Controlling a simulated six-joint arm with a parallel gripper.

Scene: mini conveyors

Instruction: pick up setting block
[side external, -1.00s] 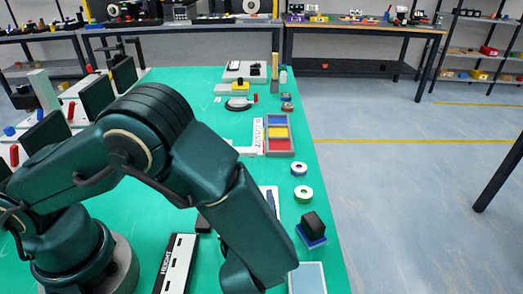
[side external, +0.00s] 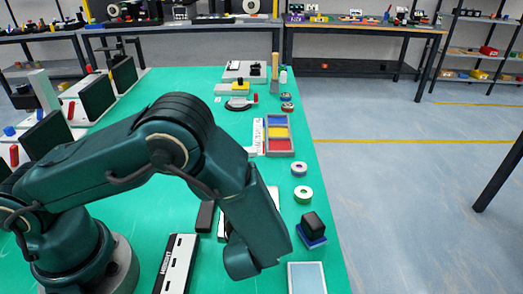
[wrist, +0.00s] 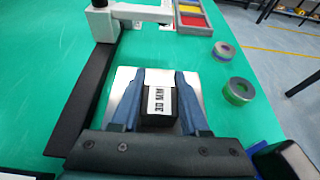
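The setting block (wrist: 159,101) is a small black block with a white label reading "30 MM", in the wrist view. It is on or just above a pale metallic plate (wrist: 119,88); I cannot tell whether it touches it. My gripper (wrist: 159,76) has its two blue fingers spread on either side of the block. Narrow gaps seem to show beside it, so I see no clear grip. In the side external view my wrist and arm hide the fingers and the block.
A long dark bar (wrist: 82,101) lies left of the plate. Two tape rolls (side external: 299,169) (side external: 304,194) and a black block on a blue base (side external: 312,228) stand along the right table edge. A tray with yellow, blue and red compartments (side external: 292,151) lies farther back.

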